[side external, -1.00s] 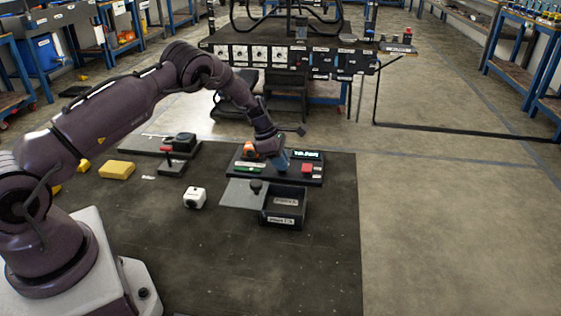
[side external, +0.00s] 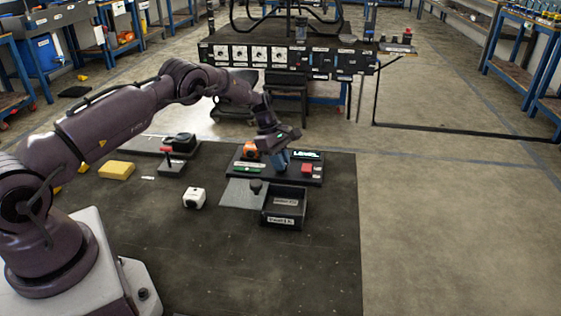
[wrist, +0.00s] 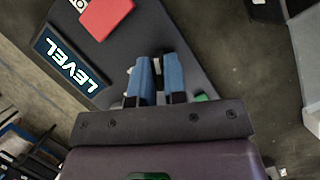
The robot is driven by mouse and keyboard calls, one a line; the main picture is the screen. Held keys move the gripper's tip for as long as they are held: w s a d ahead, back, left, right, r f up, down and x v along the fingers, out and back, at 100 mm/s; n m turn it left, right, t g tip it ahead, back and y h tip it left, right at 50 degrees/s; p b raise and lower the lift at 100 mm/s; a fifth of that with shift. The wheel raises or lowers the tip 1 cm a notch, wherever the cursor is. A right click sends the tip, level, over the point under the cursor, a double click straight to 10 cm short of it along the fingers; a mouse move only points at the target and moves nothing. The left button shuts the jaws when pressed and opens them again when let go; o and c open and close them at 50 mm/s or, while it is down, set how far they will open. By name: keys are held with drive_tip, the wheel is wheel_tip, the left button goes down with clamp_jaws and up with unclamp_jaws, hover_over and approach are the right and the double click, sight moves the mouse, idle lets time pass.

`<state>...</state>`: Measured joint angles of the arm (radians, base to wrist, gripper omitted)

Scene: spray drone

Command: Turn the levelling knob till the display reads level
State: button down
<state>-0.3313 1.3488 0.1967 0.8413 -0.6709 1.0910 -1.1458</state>
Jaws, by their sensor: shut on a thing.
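The display (side external: 306,155) on the dark panel (side external: 236,176) reads LEVEL in bright letters. It shows LEVEL in the wrist view too (wrist: 71,62), left of my fingers. My gripper (side external: 281,162) is down at the panel, left of and in front of the display. Its two blue fingers (wrist: 157,78) are close together, shut on the levelling knob. The knob itself is almost wholly hidden by the fingers in both views.
A red block (side external: 307,168) lies on the panel right of my fingers, with an orange part (side external: 250,150) to their left. A white box (side external: 194,198) stands left; the mat's front is clear.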

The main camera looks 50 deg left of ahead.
sight(267, 164)
drive_tip(key=shift+a+m, duration=0.1)
drive_tip(key=shift+m, duration=0.2)
drive_tip(key=c, duration=1.2)
unclamp_jaws()
drive_tip(key=shift+o, duration=0.2)
drive_tip(key=v, duration=1.3)
drive_tip(key=shift+w, duration=0.1)
